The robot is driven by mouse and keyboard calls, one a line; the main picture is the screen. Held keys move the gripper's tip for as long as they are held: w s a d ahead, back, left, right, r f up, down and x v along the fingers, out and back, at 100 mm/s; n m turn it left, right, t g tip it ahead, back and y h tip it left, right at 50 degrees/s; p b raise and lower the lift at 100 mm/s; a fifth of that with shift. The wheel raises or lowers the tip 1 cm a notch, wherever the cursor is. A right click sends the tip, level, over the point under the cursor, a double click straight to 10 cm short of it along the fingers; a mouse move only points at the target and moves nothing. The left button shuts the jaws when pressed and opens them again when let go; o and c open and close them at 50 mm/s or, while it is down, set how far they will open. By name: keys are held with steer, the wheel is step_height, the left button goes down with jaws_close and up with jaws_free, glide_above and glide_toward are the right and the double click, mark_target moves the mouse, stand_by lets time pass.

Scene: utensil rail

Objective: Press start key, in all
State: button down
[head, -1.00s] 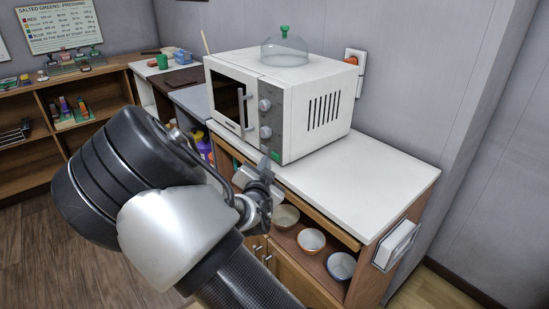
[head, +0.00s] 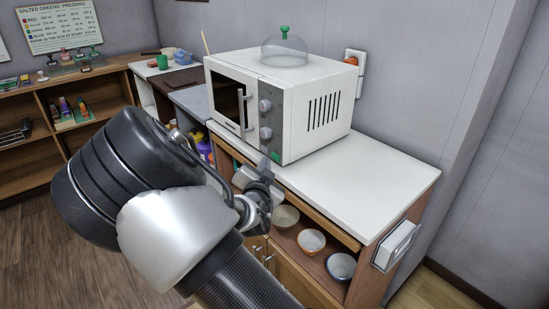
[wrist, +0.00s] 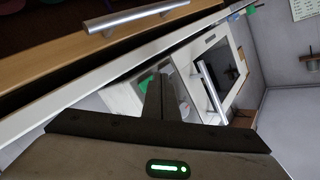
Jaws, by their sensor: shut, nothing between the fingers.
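The white microwave (head: 285,105) stands on the white counter, its door shut. Its grey control strip has two round knobs (head: 265,118) and a green start key (head: 276,155) at the bottom. My gripper (head: 265,165) is shut and empty. In the head view its tip shows just left of and below the key; I cannot tell whether they touch. In the wrist view the shut fingers (wrist: 158,82) point toward the microwave front (wrist: 215,72). A green patch (wrist: 146,82), likely the key, shows beside the fingertips, partly hidden by them.
A glass dome with a green knob (head: 285,48) sits on the microwave. The door handle (head: 243,110) is left of the knobs. Several bowls (head: 311,241) stand on the shelf under the counter (head: 375,180). The counter right of the microwave is clear.

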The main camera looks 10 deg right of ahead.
stand_by(0.8)
steer(key=shift+w+d+b, duration=0.2)
steer(key=shift+d+b, duration=0.15)
